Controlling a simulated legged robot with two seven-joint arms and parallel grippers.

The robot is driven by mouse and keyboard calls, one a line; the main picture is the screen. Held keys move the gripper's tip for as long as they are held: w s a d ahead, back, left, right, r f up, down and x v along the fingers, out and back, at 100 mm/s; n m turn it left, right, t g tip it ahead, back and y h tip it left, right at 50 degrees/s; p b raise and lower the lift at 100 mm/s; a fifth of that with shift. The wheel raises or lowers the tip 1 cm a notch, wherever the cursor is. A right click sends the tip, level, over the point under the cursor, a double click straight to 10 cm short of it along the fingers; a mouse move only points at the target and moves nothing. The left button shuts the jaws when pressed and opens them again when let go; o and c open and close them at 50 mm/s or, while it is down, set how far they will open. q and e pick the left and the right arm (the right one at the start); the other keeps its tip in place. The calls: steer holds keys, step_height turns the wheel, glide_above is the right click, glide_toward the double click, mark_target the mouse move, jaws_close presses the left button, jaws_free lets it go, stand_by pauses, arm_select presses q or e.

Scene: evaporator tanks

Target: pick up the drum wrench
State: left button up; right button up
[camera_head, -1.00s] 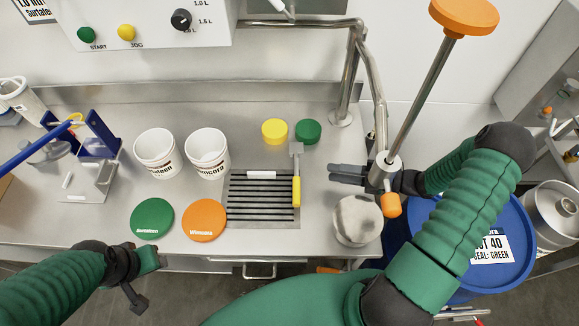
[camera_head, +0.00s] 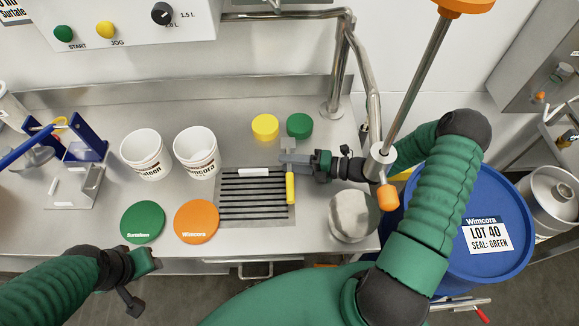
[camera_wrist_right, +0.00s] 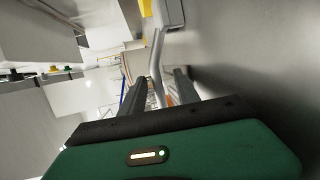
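The drum wrench has a yellow handle (camera_head: 290,188) and a grey metal shaft and head. It lies along the right end of the black slotted grating, handle toward me. My right gripper (camera_head: 290,161) is at its metal part, coming in from the right, and hides some of it. In the right wrist view the grey shaft (camera_wrist_right: 156,62) stands between the two dark fingers (camera_wrist_right: 158,88), with a gap on each side, so the gripper is open around it. My left gripper (camera_head: 143,280) is at the counter's front edge, away from the wrench; its opening is unclear.
Yellow (camera_head: 265,127) and green (camera_head: 299,125) caps sit behind the wrench. Two white buckets (camera_head: 196,152) and green and orange lids (camera_head: 196,221) are left of the grating (camera_head: 236,207). A blue drum (camera_head: 475,190) stands at right.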

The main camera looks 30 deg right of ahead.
jaws_close()
steer(key=shift+s+f, duration=0.1)
stand_by(1.3)
